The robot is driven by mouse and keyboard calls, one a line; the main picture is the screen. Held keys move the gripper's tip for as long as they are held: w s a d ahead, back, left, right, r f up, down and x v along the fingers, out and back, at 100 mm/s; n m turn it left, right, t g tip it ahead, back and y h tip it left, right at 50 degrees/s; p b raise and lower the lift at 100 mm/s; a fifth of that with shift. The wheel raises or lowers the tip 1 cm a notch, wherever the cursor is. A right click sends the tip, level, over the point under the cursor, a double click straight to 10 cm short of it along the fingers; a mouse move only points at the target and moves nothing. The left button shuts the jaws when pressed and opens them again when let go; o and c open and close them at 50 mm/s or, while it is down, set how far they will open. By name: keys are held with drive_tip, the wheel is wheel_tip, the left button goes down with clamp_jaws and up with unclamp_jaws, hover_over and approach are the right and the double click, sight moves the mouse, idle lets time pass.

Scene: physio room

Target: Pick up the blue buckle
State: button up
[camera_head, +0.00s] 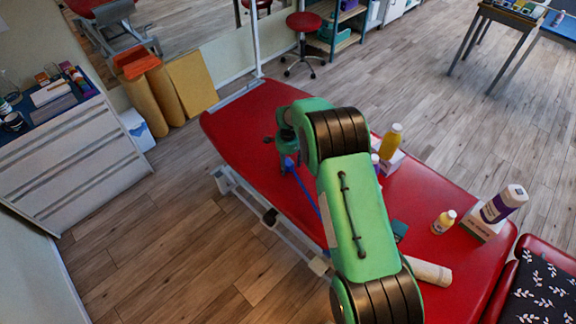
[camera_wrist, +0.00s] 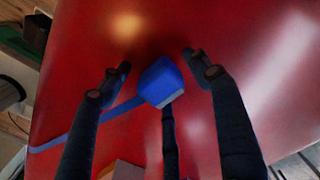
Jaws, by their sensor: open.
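The blue buckle (camera_wrist: 160,82) lies on the red padded table top (camera_head: 240,120), with a flat blue strap (camera_wrist: 98,122) running from it to the left in the wrist view. In the head view the buckle (camera_head: 290,163) shows small, just below my gripper (camera_head: 280,146), partly hidden by it. In the wrist view my gripper (camera_wrist: 154,67) is open, its dark fingers spread to the left and right of the buckle with gaps on both sides. Another dark finger is below the buckle in the picture, its tip close to it. I cannot tell whether it touches.
On the table's right part stand a yellow bottle (camera_head: 391,142), a small yellow-and-white bottle (camera_head: 443,222) and a white-and-purple bottle (camera_head: 504,203) on a box. A pale roll (camera_head: 430,271) lies near my arm. The table's far left end is clear.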

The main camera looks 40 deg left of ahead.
sight(288, 161)
drive_tip(key=c, duration=1.3)
drive_tip(key=shift+r, duration=0.1)
drive_tip(key=shift+c, duration=0.2)
drive_tip(key=shift+r, duration=0.65)
wheel_tip(288, 161, up, 2)
drive_tip(key=shift+w+a, duration=0.1)
drive_tip(key=s+d, duration=0.3)
drive_tip(key=d, duration=0.1)
drive_tip(key=s+d+r+p, duration=0.1)
drive_tip(key=s+d, duration=0.2)
drive_tip(key=d, duration=0.2)
drive_tip(key=s+d+p, duration=0.1)
drive_tip(key=s+d, duration=0.2)
drive_tip(key=d, duration=0.1)
drive_tip(key=shift+s+d+r, duration=0.15)
drive_tip(key=shift+r, duration=0.1)
